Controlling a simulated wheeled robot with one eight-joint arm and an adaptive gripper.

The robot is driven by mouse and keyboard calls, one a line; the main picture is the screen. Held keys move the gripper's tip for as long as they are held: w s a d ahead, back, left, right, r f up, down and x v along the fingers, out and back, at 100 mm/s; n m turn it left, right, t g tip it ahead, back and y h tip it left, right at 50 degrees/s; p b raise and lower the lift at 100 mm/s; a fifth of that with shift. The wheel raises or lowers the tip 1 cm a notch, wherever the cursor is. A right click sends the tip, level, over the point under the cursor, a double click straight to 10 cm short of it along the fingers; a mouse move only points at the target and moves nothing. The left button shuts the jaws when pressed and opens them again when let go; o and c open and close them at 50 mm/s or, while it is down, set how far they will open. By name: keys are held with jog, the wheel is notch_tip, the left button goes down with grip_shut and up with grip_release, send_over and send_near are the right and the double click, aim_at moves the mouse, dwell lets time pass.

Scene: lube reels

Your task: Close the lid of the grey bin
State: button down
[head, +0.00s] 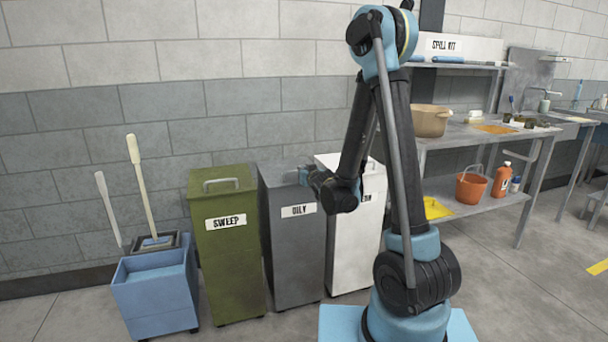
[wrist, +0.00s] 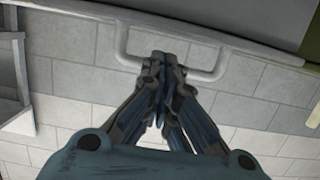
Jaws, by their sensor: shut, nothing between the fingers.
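The grey bin (head: 294,250), labelled OILY, stands between a green bin and a white bin. Its lid (head: 280,176) looks flat across the top in the head view; my wrist partly covers it, and I cannot tell whether it is fully down. In the wrist view, the lid's edge (wrist: 240,45) runs across the top with its pale U-shaped handle (wrist: 122,45). My gripper (wrist: 160,62) is shut and empty, its fingertips at the handle; I cannot tell if they touch. In the head view, my gripper (head: 305,176) is over the bin's top right side.
The green SWEEP bin (head: 228,265) stands close on the left, the white bin (head: 345,245) close on the right. A blue mop bucket (head: 155,290) is farther left. A metal bench (head: 480,135) is at right. The block wall is just behind the bins.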

jog(key=shift+s, duration=0.1)
jog(key=v, duration=1.2)
jog(key=s+d+f+m+g+h, duration=0.1)
jog(key=s+d+m+g+h, duration=0.2)
jog(key=d, duration=0.6)
jog(key=s+d+f+g+h, duration=0.2)
jog(key=s+d+h, duration=0.15)
jog(key=d, duration=0.55)
jog(key=s+d+f+g, duration=0.1)
jog(key=s+d+g, duration=0.2)
jog(key=s, duration=0.8)
jog(key=s+d+f+m+g, duration=0.1)
jog(key=s+d+f+g, duration=0.1)
jog(key=s, duration=1)
jog(key=shift+d+g, duration=0.6)
jog(key=shift+g, duration=0.5)
jog(key=shift+s+f+y, duration=0.1)
jog(key=shift+f+y, duration=0.05)
jog(key=shift+y, duration=0.1)
